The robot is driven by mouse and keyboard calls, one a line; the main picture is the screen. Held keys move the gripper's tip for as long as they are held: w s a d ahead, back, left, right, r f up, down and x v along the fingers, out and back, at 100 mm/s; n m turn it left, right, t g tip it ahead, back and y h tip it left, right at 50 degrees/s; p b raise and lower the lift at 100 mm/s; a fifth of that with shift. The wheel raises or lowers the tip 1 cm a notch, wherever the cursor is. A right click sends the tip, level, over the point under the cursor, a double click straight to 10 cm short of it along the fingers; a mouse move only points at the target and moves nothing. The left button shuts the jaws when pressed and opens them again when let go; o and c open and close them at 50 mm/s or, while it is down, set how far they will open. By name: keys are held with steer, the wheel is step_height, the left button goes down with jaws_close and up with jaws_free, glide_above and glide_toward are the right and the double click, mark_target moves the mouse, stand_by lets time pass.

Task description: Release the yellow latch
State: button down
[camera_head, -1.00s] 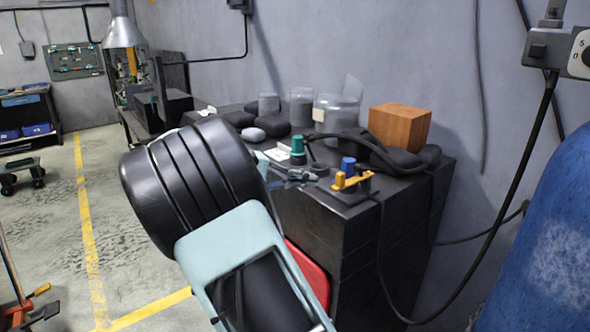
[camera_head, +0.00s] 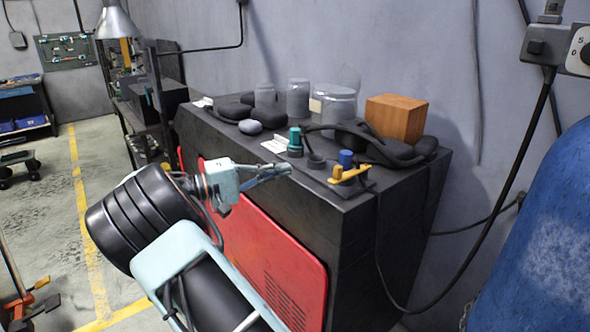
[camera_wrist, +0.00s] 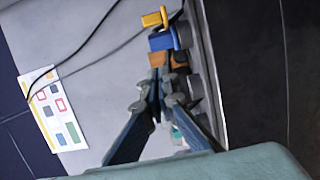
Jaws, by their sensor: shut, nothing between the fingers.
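The yellow latch (camera_head: 349,174) is a small bar on a dark base at the front edge of the black cabinet top (camera_head: 230,126). A blue knob (camera_head: 346,158) stands just behind it. In the wrist view the yellow latch (camera_wrist: 155,18) shows at the top, beyond the blue knob (camera_wrist: 163,40). My gripper (camera_head: 287,167) is shut and empty. It hangs near the front edge, left of the latch and clearly apart from it. In the wrist view my gripper's fingertips (camera_wrist: 157,82) are together, below the latch and knob.
A teal-topped knob (camera_head: 295,141) stands close behind my gripper. Clear jars (camera_head: 298,98), dark pads (camera_head: 232,111), a wooden box (camera_head: 396,119) and black cables crowd the top. A blue cylinder (camera_head: 545,235) stands at the right. A red panel (camera_head: 270,255) fronts the cabinet.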

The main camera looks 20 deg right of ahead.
steer(key=d, duration=0.3)
steer(key=d+p, duration=0.1)
steer(key=d, duration=0.5)
steer(key=shift+w+r+p, duration=0.15)
steer(key=shift+w+p, duration=0.2)
steer(key=shift+p, duration=0.05)
steer(key=shift+s+d, duration=0.15)
steer(key=shift+s, duration=0.85)
steer(key=shift+s+d+p, duration=0.25)
steer(key=shift+s+p, duration=0.15)
steer(key=shift+s, duration=0.4)
steer(key=shift+s+f, duration=0.15)
steer(key=shift+f, duration=0.05)
